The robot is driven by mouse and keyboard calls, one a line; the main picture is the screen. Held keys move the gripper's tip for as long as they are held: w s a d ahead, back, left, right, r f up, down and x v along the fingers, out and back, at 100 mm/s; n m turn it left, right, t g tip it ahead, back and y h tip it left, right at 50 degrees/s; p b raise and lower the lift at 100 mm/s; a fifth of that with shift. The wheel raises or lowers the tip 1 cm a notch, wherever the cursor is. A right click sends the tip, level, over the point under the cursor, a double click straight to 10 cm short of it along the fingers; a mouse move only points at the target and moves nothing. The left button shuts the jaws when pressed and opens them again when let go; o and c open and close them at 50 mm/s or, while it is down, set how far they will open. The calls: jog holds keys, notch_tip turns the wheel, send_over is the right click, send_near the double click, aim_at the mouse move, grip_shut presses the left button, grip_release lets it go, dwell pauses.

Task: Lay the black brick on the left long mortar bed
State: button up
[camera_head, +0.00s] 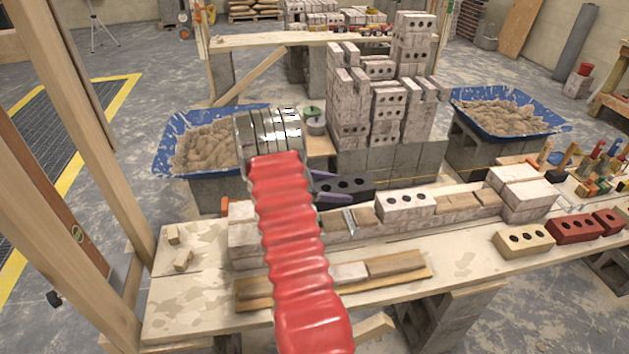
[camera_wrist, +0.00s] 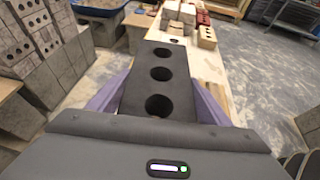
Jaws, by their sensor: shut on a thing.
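The black brick (camera_head: 352,183) has three round holes and is held level in my gripper (camera_head: 332,187), between its purple fingers. The wrist view shows the brick (camera_wrist: 160,88) pointing away from the gripper, holes up. In the head view the brick appears just behind the low course of pale bricks; its exact height above it is hard to judge. Tan mortar beds lie along this course. The left bed (camera_head: 338,227) is partly hidden behind my red-sleeved arm. A right bed (camera_head: 455,203) lies beyond a pale holed brick (camera_head: 404,205).
Pale bricks (camera_head: 523,192) stand stacked at the course's right end. Cream (camera_head: 523,239) and red (camera_head: 572,229) bricks lie on the plank table, right. A tall pale brick stack (camera_head: 388,110) stands behind. Blue mortar tubs (camera_head: 163,160) (camera_head: 510,128) flank it.

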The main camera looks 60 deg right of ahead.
aim_at(346, 191)
jog(key=s, duration=0.2)
jog(key=s+d+f+m+g, duration=0.1)
jog(key=shift+d+y, duration=0.1)
jog(key=shift+y, duration=0.3)
jog(key=shift+w, duration=0.1)
jog(key=shift+f, duration=0.2)
jog(key=shift+f, duration=2.85)
jog(key=shift+f, duration=0.35)
jog(key=o, duration=1.8)
jog(key=shift+c, duration=0.2)
jog(key=o, duration=0.4)
jog(key=shift+f, duration=0.3)
jog(key=v, duration=1.4)
